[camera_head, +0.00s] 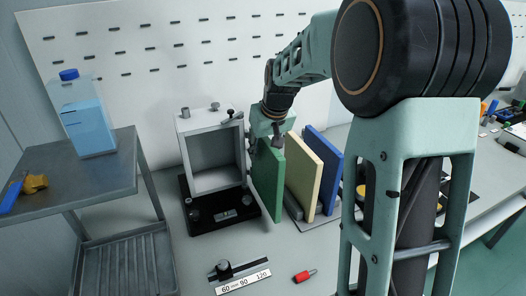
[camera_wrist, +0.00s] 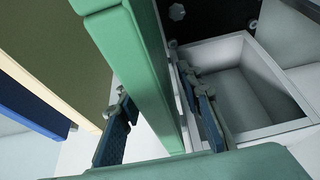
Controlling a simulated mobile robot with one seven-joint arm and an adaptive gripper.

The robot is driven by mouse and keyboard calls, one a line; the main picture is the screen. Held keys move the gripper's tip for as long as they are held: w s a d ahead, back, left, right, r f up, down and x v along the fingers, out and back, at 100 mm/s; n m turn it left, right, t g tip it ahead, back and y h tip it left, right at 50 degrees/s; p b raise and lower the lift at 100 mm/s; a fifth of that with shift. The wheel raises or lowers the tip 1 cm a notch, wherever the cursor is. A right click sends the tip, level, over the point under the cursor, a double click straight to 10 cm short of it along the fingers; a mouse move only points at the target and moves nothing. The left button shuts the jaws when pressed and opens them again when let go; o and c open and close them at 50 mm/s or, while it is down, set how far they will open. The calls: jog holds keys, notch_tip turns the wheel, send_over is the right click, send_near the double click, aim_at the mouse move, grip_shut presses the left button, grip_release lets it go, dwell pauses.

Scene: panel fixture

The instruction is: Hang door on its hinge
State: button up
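The green door panel (camera_head: 268,180) stands upright just right of the white box frame (camera_head: 213,186), beside its hinge side. In the wrist view the green door panel (camera_wrist: 137,60) runs between my two fingers. My gripper (camera_head: 276,138) is at the panel's upper part; in the wrist view my gripper (camera_wrist: 153,88) has its fingers apart, one on each side of the panel. A gap shows between the left finger and the panel. The right finger lies on the box-frame side (camera_wrist: 268,85). I cannot tell whether the panel is seated on the hinge; its lower hinge edge is hidden.
A yellow panel (camera_head: 303,172) and a blue panel (camera_head: 329,170) stand to the right. The frame has a black base (camera_head: 205,218). A ruler strip (camera_head: 243,282) and a red-handled item (camera_head: 305,276) lie in front. A side cart (camera_head: 80,178) stands left.

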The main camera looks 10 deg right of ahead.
jog(key=v, duration=1.2)
jog(key=shift+w, duration=0.1)
